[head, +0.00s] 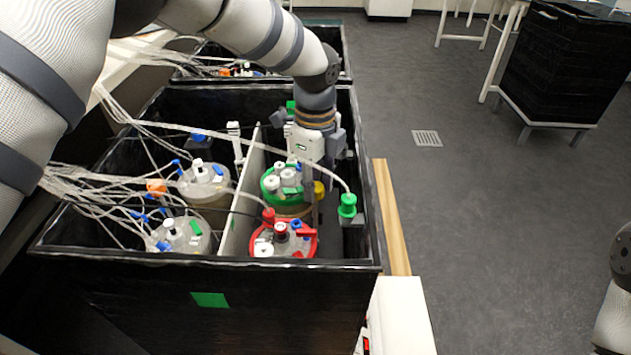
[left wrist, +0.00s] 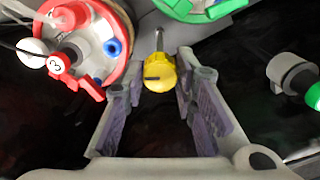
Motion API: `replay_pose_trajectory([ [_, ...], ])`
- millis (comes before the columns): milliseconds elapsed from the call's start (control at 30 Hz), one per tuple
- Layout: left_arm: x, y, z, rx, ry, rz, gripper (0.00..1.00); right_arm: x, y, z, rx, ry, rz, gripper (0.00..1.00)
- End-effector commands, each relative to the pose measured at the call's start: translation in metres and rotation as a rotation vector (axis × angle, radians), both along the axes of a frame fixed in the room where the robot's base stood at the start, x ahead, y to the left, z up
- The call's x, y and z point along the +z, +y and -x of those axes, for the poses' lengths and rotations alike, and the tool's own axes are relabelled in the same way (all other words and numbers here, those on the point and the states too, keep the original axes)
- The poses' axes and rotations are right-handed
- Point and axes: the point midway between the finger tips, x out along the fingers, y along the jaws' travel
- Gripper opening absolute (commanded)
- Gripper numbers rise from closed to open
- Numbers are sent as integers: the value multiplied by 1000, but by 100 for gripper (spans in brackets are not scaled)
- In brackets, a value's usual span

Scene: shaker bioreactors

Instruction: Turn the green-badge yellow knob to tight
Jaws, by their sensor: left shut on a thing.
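The yellow knob (left wrist: 160,72) is on a thin metal stem, with a dark mark across its face. In the head view the knob (head: 319,189) shows partly beside the green-rimmed vessel (head: 268,186). My left gripper (head: 313,222) reaches down into the black box by the knob. In the left wrist view the fingertips (left wrist: 160,84) are on either side of the knob, and the gripper is shut on it. Contact with the pads is hard to see. The green rim (left wrist: 190,8) shows at the top of that view. My right gripper is out of view.
A red-rimmed vessel (head: 283,240) stands close to the left gripper. A green-capped fitting (head: 347,206) is to its right. White tubes (head: 150,128) cross the box from the left. Two clear-lidded vessels stand left of the pale divider (head: 240,195). Open floor lies to the right.

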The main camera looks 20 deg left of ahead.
Motion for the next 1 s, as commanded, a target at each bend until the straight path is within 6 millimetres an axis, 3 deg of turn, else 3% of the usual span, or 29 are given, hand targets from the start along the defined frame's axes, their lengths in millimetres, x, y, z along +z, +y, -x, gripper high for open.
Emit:
replay_pose_trajectory([
  [533, -1, 0, 1, -22, 3, 0, 0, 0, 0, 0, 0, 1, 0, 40],
  [567, -1, 0, 1, -22, 3, 0, 30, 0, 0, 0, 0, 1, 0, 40],
  [633, -1, 0, 1, -21, 2, 0, 46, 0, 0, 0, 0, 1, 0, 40],
  [1000, 8, 0, 0, -20, -2, 0, 46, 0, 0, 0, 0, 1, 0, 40],
])
